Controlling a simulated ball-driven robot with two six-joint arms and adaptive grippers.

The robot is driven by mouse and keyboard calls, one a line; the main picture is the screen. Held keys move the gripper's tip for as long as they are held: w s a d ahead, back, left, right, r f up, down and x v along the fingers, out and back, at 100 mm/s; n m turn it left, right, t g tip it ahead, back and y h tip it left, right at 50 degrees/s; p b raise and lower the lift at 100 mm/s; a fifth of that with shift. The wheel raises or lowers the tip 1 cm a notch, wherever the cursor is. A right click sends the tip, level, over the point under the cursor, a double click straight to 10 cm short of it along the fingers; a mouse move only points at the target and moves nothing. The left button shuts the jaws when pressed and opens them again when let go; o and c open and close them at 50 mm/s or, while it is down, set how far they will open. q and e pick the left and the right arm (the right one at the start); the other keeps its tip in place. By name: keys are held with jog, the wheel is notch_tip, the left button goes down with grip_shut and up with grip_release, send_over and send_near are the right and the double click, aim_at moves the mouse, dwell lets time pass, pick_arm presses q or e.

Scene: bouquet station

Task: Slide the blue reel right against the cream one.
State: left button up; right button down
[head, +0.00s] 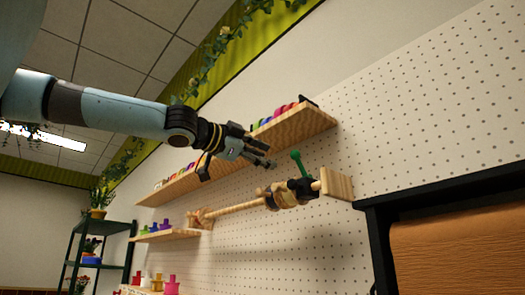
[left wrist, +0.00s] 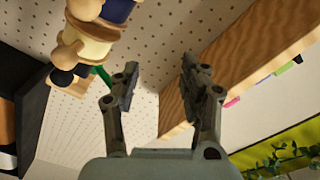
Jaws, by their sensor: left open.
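A wooden rod (head: 238,208) runs along the pegboard wall, with a cluster of reels near its right end. In the left wrist view the cream reel (left wrist: 90,45) is at the upper left. The blue reel (left wrist: 118,10) is beyond it, cut by the top edge; pale wooden flanges lie between, and I cannot tell if they touch. The reels are small and dark in the head view, so their colours are hard to tell apart there. My left gripper (head: 268,158) is open and empty, above the rod and apart from the reels; its fingers also show in the left wrist view (left wrist: 160,75).
A green knob on a stem (head: 297,158) stands up by the reels. A wooden shelf (head: 295,127) with coloured items runs close behind my left gripper. A lower shelf (head: 165,236) holds small spools. A black-framed cabinet (head: 440,195) is at the right.

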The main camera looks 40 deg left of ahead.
pick_arm(q)
jog(key=shift+w+a+r, duration=0.1)
jog(key=shift+a+r, duration=0.1)
jog(key=shift+r, duration=0.55)
